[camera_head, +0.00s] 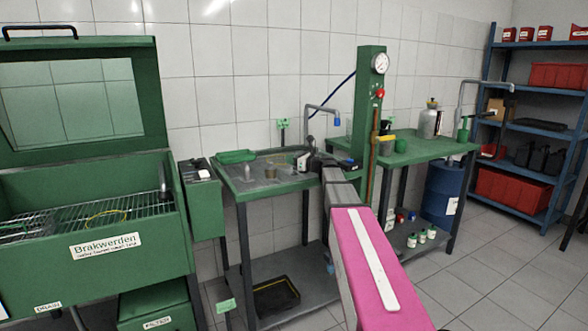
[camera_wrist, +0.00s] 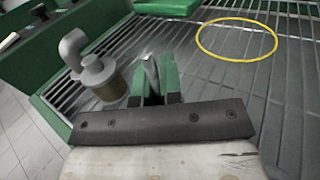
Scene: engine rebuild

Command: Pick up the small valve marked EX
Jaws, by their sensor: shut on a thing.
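In the wrist view, my gripper (camera_wrist: 153,88) has its green fingers closed on a thin, shiny metal piece (camera_wrist: 150,70) that stands up between them. It looks like a valve stem; its head is hidden and no EX marking is readable. The fingers are over the slatted top of the green bench (camera_wrist: 220,75); I cannot tell whether the piece touches it. In the head view, my gripper (camera_head: 308,162) is small over the right part of the same bench (camera_head: 240,186), and the piece cannot be made out.
A brown-and-grey cylinder (camera_wrist: 103,80) and a grey bent fitting (camera_wrist: 73,48) stand close left of my gripper. A yellow ring (camera_wrist: 237,58) lies to the right, and a green tray (camera_wrist: 167,6) is behind. In the head view, a green column with a gauge (camera_head: 380,63) rises right of the bench.

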